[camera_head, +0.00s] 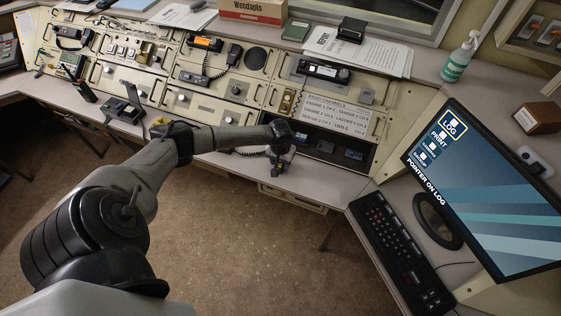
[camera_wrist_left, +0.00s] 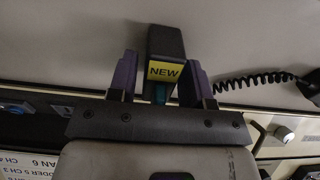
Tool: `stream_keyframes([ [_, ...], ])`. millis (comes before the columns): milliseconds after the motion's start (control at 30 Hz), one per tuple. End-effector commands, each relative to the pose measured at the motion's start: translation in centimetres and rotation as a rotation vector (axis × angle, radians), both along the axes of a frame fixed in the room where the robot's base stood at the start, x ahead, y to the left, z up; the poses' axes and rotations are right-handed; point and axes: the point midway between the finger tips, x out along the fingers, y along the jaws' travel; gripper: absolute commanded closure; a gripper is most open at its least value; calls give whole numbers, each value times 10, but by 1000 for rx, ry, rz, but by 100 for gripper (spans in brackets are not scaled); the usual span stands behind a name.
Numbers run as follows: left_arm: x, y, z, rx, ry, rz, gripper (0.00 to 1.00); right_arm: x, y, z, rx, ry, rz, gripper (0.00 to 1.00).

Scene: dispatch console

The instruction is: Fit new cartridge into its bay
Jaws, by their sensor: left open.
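The new cartridge (camera_wrist_left: 166,45) is a dark block with a yellow NEW label and a teal part below it, seen in the left wrist view. My left gripper (camera_wrist_left: 159,78) is open, its two purple fingers on either side of the cartridge. In the head view my left gripper (camera_head: 281,160) is over the front ledge of the console, just left of a dark recessed bay panel (camera_head: 340,136). The panel holds several small dark and blue units. The wrist and gripper mostly hide the cartridge in the head view. My right gripper is not in view.
A coiled-cord handset (camera_wrist_left: 290,82) is close right of the cartridge in the wrist view. A monitor (camera_head: 490,185) and a keyboard (camera_head: 400,255) stand at the right. A label sheet (camera_head: 337,112) is above the bay panel. The ledge right of the gripper is clear.

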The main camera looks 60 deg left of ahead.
Motion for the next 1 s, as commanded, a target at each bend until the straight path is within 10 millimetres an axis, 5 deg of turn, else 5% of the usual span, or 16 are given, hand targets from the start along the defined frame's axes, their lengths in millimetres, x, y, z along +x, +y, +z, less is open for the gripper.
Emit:
stream_keyframes([
  [467,1,1,9,1,-2,0,45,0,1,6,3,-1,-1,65],
  [1000,0,0,101,1,-2,-2,45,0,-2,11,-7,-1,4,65],
])
